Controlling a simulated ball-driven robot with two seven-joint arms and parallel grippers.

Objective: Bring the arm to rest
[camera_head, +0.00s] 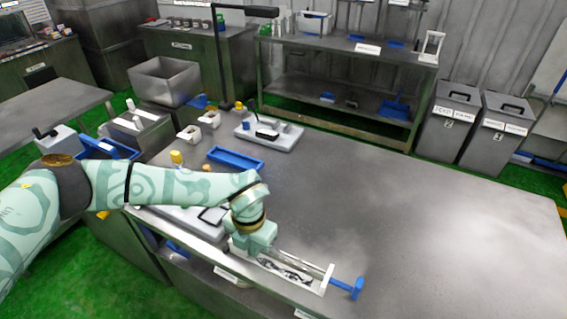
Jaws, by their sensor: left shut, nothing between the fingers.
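My left arm, pale green with darker swirls, comes in from the left and reaches over the front part of the grey metal table (430,215). My left gripper (254,240) is at the arm's end near the table's front edge, shut and empty. It covers the left end of a long metal frame device (305,275) with a blue T-shaped handle (346,288) at its right end. I cannot tell whether the gripper touches the device. My right gripper is not in view.
A blue tray (236,158), a small yellow-topped container (177,157) and a light grey device (268,136) stand behind the arm. A black post (219,60) rises at the table's back left. The table's right half is clear. Two grey bins (495,130) stand beyond it.

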